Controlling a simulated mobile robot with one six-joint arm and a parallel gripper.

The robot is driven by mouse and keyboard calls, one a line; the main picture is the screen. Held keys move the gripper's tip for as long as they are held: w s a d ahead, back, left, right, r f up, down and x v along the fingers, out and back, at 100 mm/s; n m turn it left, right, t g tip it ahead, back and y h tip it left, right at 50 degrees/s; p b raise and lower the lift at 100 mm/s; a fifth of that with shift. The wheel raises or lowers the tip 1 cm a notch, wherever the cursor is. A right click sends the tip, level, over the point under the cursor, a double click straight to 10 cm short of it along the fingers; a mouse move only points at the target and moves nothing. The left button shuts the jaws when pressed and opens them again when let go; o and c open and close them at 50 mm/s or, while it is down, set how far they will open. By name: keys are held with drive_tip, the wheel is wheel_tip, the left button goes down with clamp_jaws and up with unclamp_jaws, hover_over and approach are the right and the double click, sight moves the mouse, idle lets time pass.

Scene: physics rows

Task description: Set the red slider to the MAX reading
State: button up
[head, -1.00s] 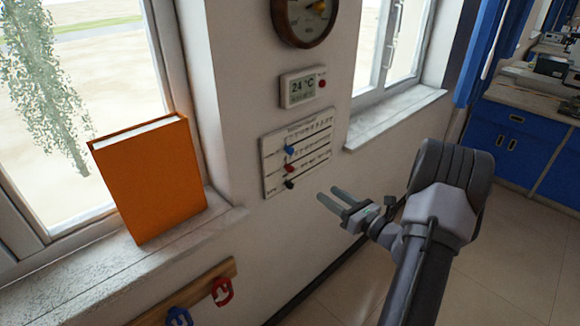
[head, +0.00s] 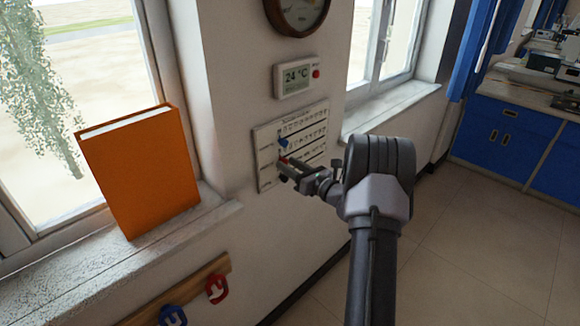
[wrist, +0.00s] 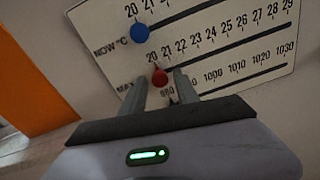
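The white slider panel (head: 263,150) is on the wall, with scale rows and slots. The red slider (wrist: 159,76) is at the left end of the middle row, by the 20 mark, and also shows in the head view (head: 283,160). The blue slider (wrist: 140,33) is on the row above, near its left end. My gripper (wrist: 161,84) is open, one finger on each side of the red slider, with gaps visible; depth contact is unclear. The lowest row's dark slider is hidden in the wrist view. A wall display (head: 294,79) reads 24 °C; its smaller line is unreadable.
An orange book (head: 143,170) stands on the left windowsill (head: 75,268). A round dial (head: 297,14) hangs above the display. A wooden rail with blue (head: 172,316) and red (head: 216,289) hooks is below left. Blue cabinets (head: 500,137) stand far right.

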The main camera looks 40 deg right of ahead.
clamp_jaws()
idle(1.2)
